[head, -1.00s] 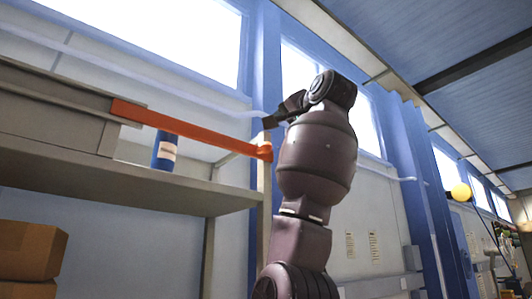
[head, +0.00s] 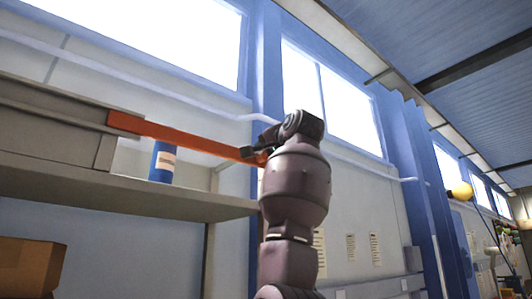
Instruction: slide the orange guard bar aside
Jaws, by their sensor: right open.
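The orange guard bar (head: 180,137) runs across the front of a shelf at the left, sloping down to the right in the picture. Its left end is at a grey panel, and its right end is partly hidden by my right arm. My right gripper (head: 246,153) is open at the right end of the bar, with its fingers pointing left. I cannot tell whether it touches the bar. My left gripper is out of view.
A blue can (head: 162,163) with a pale label stands on the grey shelf (head: 130,190) behind the bar. A cardboard box (head: 30,265) is below the shelf. A blue post (head: 264,70) rises behind my arm. A yellow ball (head: 461,191) is far right.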

